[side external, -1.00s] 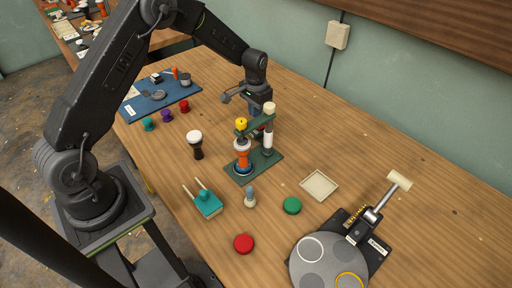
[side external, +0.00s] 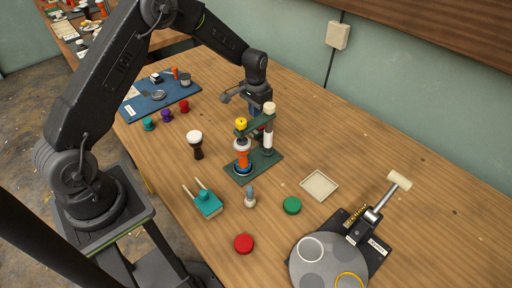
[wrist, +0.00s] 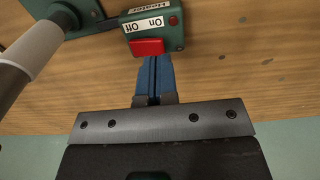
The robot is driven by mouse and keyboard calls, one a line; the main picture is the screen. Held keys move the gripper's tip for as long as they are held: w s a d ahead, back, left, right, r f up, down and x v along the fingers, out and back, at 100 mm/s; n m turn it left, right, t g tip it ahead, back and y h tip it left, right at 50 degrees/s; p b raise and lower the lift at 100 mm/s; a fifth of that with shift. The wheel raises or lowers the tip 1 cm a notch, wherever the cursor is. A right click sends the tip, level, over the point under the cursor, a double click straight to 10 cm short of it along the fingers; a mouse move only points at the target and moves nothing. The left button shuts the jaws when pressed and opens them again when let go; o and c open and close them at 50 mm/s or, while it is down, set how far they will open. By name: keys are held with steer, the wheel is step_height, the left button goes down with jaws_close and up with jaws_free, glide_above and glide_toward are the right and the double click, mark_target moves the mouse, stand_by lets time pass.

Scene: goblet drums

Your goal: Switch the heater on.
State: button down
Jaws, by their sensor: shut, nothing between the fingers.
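The heater's switch box (wrist: 152,28) is a green block at the top of the wrist view. It has a white label with Off on the left and On on the right, both upside down. A red rocker (wrist: 147,47) sits on its near face, with a small dark red button or lamp (wrist: 173,21) beside the label. My gripper (wrist: 154,60) is shut and empty, its blue fingertips right at the rocker; I cannot tell whether they touch. In the side view my gripper is behind the green stand (side external: 241,171), and the switch box is mostly hidden.
The stand holds an orange drum (side external: 243,160) and a white cylinder (side external: 268,139). A dark goblet drum (side external: 196,147), teal block (side external: 208,205), green disc (side external: 292,205), cream tray (side external: 319,186) and hammer-like lever (side external: 380,203) stand around it. A white tube (wrist: 35,48) is close left in the wrist view.

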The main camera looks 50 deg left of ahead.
steer(key=shift+f, duration=1.4)
stand_by(0.8)
steer(key=shift+r, duration=3.55)
steer(key=shift+r, duration=0.15)
steer(key=s+d+r+t, duration=0.1)
steer(key=s+d+r, duration=0.2)
steer(key=s+r, duration=0.45)
steer(key=s+d+r+t, duration=0.2)
steer(key=s+d+r, duration=0.25)
steer(key=r, duration=0.55)
steer(key=s+d+r+t, duration=0.1)
steer(key=s, duration=0.8)
steer(key=s+d+r+t, duration=0.1)
steer(key=s+d+r, duration=0.1)
steer(key=s, duration=0.7)
steer(key=shift+r+t, duration=0.15)
steer(key=shift+t, duration=0.15)
